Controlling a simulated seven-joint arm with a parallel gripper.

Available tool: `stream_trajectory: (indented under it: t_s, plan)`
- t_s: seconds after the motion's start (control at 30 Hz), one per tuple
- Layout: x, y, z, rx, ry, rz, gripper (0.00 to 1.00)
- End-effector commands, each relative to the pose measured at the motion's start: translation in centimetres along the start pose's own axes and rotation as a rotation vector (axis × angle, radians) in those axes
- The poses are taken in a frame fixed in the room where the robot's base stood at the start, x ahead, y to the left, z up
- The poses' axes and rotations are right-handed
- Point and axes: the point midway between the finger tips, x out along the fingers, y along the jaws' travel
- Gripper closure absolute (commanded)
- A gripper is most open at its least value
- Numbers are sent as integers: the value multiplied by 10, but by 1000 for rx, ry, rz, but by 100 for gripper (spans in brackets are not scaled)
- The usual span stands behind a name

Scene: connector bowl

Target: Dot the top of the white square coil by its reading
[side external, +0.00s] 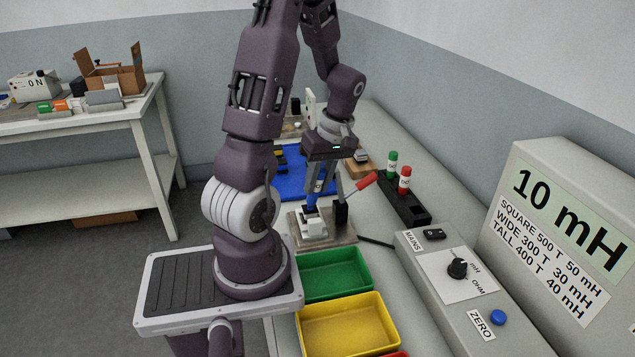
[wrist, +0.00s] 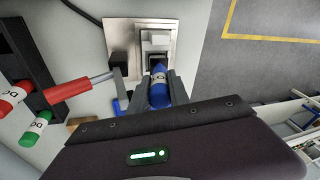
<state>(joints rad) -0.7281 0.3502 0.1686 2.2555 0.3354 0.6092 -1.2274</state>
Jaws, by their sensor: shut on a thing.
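The white square coil (side external: 315,226) sits on a fixture plate (side external: 335,237) on the bench; it also shows in the wrist view (wrist: 157,38), with a dark part beside it. My gripper (side external: 320,188) is shut on a blue marker (side external: 311,200) and holds it just above the coil. The marker also shows between the fingers in the wrist view (wrist: 159,93). Whether its tip touches the coil cannot be told. The meter display (side external: 550,200) reads 10 mH. Its chart lists square 500 T 50 mH, wide 300 T 30 mH, tall 400 T 40 mH.
A red-handled lever (side external: 367,181) rises from a black post (side external: 341,214) close beside my gripper. A black rack (side external: 412,213) holds a green marker (side external: 392,165) and a red marker (side external: 404,180). A green bin (side external: 335,275) and a yellow bin (side external: 342,328) stand in front of the fixture.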

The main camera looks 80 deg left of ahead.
Motion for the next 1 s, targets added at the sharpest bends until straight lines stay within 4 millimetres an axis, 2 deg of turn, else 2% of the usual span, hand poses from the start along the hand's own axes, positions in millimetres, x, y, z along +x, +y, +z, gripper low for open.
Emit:
stream_trajectory:
  t_s: [0.6,1.0]
  plan:
    - [-61,-10,-11,0,2,3,100]
    - [-67,-12,-12,0,0,1,100]
